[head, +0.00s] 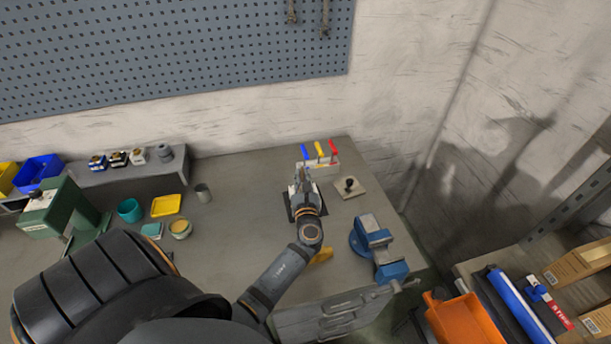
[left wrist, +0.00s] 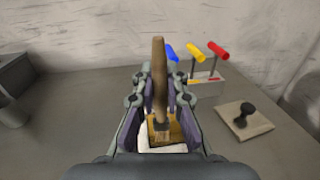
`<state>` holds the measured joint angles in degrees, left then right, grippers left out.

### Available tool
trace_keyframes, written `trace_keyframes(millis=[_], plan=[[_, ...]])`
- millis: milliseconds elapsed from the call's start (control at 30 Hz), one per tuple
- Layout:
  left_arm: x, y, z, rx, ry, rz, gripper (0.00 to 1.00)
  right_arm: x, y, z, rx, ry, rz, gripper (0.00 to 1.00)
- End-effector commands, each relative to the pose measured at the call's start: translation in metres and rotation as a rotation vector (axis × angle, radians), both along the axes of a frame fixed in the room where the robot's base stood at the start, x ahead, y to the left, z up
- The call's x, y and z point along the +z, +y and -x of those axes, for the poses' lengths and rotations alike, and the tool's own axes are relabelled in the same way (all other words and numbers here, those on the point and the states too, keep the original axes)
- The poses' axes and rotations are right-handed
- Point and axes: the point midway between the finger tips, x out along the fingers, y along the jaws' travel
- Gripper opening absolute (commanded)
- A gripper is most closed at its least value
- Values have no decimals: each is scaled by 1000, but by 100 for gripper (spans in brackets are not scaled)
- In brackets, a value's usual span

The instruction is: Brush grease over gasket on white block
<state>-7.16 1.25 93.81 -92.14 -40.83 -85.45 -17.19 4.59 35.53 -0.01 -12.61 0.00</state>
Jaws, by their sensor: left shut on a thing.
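My left gripper (head: 303,178) is shut on a wooden-handled brush. In the left wrist view the brush (left wrist: 159,75) stands nearly upright between the fingers, handle up and bristle end down. Below it is a white block (left wrist: 163,149) with a yellow-brown top, probably the gasket, largely hidden by the brush and fingers. I cannot tell whether the bristles touch it. In the head view a white corner of the block (head: 291,188) shows beside the gripper, above a dark mat (head: 288,207). My right gripper is not in view.
Behind the gripper stands a rack with blue, yellow and red handles (head: 319,150). A pad with a black knob (head: 349,186) and a blue vise (head: 376,243) are to the right. A yellow tray (head: 166,205), small pot (head: 180,229) and teal cup (head: 129,210) are left.

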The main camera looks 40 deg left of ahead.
Motion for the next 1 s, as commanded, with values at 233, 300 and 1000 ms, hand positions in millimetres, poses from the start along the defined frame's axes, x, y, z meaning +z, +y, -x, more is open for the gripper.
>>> trace_keyframes(millis=[233, 300, 1000], plan=[[0, 3, 3, 0, 2, -1, 0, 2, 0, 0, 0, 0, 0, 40], [0, 5, 6, 0, 3, -2, 0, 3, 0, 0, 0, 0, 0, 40], [-1, 1, 1, 0, 0, 1, 0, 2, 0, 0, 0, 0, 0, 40]])
